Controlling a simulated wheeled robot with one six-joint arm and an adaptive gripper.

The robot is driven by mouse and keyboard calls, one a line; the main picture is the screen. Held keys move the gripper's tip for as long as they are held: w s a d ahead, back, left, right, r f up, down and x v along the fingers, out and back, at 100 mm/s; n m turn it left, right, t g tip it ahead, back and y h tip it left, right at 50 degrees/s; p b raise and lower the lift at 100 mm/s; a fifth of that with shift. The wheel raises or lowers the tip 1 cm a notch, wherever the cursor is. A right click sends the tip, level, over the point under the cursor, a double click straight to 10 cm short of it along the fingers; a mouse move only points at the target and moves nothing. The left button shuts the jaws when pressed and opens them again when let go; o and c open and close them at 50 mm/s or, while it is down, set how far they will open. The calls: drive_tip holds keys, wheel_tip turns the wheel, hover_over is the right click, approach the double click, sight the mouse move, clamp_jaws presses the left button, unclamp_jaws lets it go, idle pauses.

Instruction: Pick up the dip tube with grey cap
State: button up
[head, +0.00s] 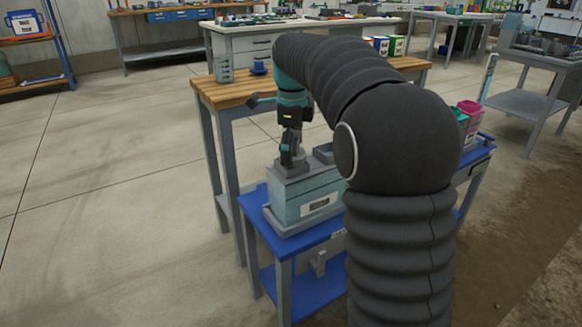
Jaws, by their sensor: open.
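My gripper (288,158) points down at the top of a teal tank (310,195) with a grey lid, on the blue cart. Its fingers look dark and small here; it is open, and I cannot tell whether it touches anything. The dip tube with grey cap is not clearly identifiable; a grey part at the tank's top is mostly hidden by the gripper. A thin pale upright tube (487,80) stands at the right, beyond the cart; I cannot make out a grey cap on it.
My black-sleeved arm hides much of the blue cart (257,212). Pink (468,108) and green containers stand at its right end. Behind is a wooden-topped bench (225,92) with a grey beaker (223,68) and a blue cup (259,67). The floor at left is clear.

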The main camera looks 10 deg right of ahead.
drive_tip(key=c, duration=1.4)
drive_tip(key=shift+r, duration=0.2)
